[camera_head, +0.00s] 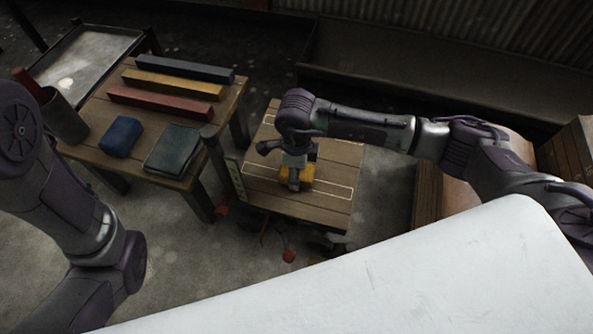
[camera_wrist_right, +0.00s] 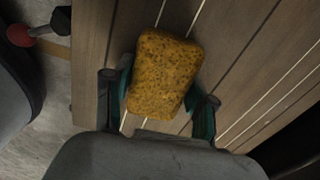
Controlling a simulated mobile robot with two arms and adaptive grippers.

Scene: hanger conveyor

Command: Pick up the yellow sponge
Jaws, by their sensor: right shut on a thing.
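The yellow sponge (camera_head: 307,174) shows at the small wooden table in the middle of the head view, partly hidden behind my right gripper (camera_head: 294,182). In the right wrist view the sponge (camera_wrist_right: 165,72) is a speckled yellow block. My right gripper (camera_wrist_right: 160,108) has a finger on each side of its near end and is shut on it. I cannot tell whether the sponge still touches the tabletop. My left arm is at the left of the head view, but its gripper is out of view.
The small table (camera_head: 328,208) has white outline markings and is otherwise clear. A larger table (camera_head: 92,128) to the left holds a blue block (camera_head: 121,137), a dark green folded cloth (camera_head: 172,149), and blue (camera_head: 185,68), yellow (camera_head: 172,84) and red (camera_head: 160,105) bars. A grey cup (camera_head: 64,117) stands there too.

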